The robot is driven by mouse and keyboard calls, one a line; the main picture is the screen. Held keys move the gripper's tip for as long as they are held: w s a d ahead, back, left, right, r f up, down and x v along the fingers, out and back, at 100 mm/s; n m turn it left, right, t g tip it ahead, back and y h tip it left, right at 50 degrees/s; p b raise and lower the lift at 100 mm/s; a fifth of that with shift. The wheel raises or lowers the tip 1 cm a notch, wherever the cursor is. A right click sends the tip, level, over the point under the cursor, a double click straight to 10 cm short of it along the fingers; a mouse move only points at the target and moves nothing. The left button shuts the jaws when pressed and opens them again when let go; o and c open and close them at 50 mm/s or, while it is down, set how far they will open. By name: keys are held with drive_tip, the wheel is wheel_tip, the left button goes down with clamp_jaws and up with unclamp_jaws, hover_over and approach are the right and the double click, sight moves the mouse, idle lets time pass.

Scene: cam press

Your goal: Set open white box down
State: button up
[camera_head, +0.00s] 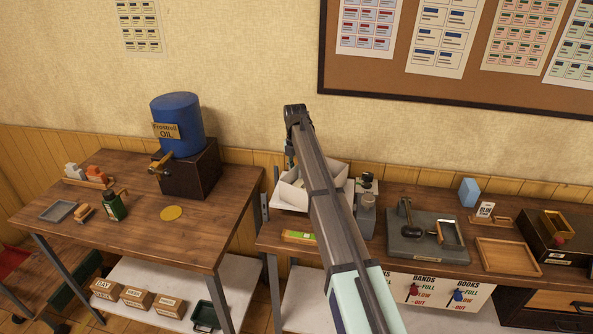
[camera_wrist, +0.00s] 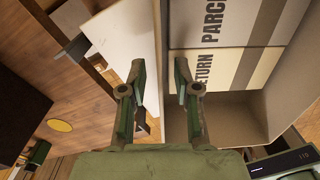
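The open white box (camera_head: 293,193) is at the left end of the right-hand bench, partly hidden behind my arm. In the wrist view its inside (camera_wrist: 232,115) fills the right side, with a panel printed "RETURN PARCEL" (camera_wrist: 225,35) in it. A white flap or outer side (camera_wrist: 125,40) shows on the left. My gripper (camera_wrist: 159,68) has its two fingers apart, one on each side of the box's near wall edge. A gap shows between the fingers, and I see no clear contact with the wall. Whether the box rests fully on the surface below is hidden.
A device with a small display (camera_wrist: 294,162) is close to the box. A green-labelled item (camera_head: 299,237) lies in front. The left table (camera_head: 150,240) has free room at its front.

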drive_tip(key=shift+r, duration=0.15)
wheel_tip(320, 180, up, 12)
drive_tip(key=b, duration=0.3)
drive_tip(key=shift+a, duration=0.15)
